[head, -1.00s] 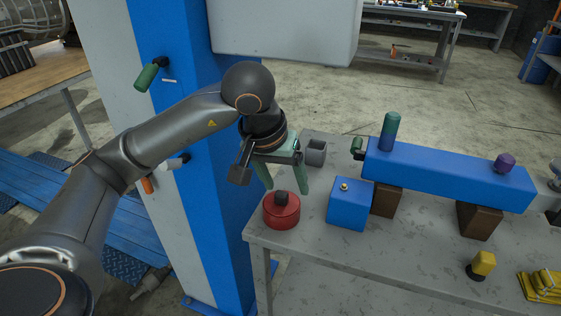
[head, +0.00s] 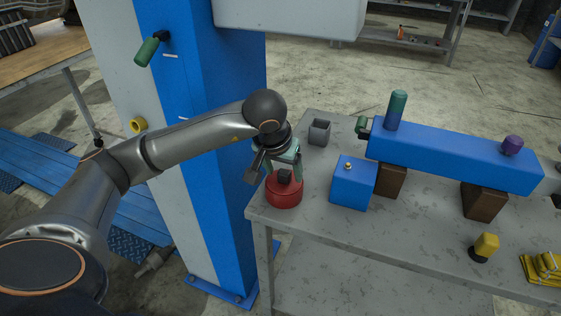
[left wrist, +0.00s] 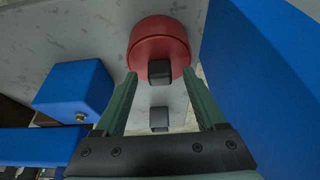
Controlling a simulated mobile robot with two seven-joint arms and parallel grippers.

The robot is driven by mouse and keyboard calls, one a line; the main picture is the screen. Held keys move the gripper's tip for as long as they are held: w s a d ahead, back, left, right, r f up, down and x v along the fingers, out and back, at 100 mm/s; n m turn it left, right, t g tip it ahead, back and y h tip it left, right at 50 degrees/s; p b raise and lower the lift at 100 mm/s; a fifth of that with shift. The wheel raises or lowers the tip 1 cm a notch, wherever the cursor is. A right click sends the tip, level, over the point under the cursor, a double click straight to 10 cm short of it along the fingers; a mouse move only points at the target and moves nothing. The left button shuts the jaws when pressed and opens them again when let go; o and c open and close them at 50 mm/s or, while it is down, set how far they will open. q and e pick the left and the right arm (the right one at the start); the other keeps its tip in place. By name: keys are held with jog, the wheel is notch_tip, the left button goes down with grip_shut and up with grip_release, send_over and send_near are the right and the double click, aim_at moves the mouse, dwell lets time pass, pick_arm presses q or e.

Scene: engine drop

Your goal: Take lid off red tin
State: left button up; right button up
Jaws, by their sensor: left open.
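The red tin (head: 284,197) stands upright on the near left corner of the grey table. Its red lid (head: 272,181) is on it, with a black knob (head: 285,175) on top. My left gripper (head: 284,178) is open, directly above the tin, with its green fingers coming down on either side of the knob. In the left wrist view the tin (left wrist: 157,33) and the knob (left wrist: 159,71) lie between and beyond the open fingertips (left wrist: 160,78). I cannot tell whether the fingers touch the lid. My right gripper is in neither view.
A blue box (head: 352,187) stands just right of the tin, and a small grey open container (head: 319,132) behind it. A long blue beam (head: 450,164) rests on brown blocks. A blue and white column (head: 215,150) stands close on the left.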

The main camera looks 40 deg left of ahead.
aim_at(283, 173)
pick_arm(q)
jog(key=shift+w+f, duration=0.1)
jog(key=shift+f, duration=0.15)
jog(key=shift+c, duration=0.4)
jog(key=c, duration=0.6)
grip_shut()
jog(key=shift+c, duration=0.3)
grip_release()
grip_shut()
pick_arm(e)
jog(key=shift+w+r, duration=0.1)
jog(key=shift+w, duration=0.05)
pick_arm(q)
jog(key=shift+r, duration=0.15)
jog(key=shift+r+p, duration=1.7)
jog(key=shift+r, duration=0.7)
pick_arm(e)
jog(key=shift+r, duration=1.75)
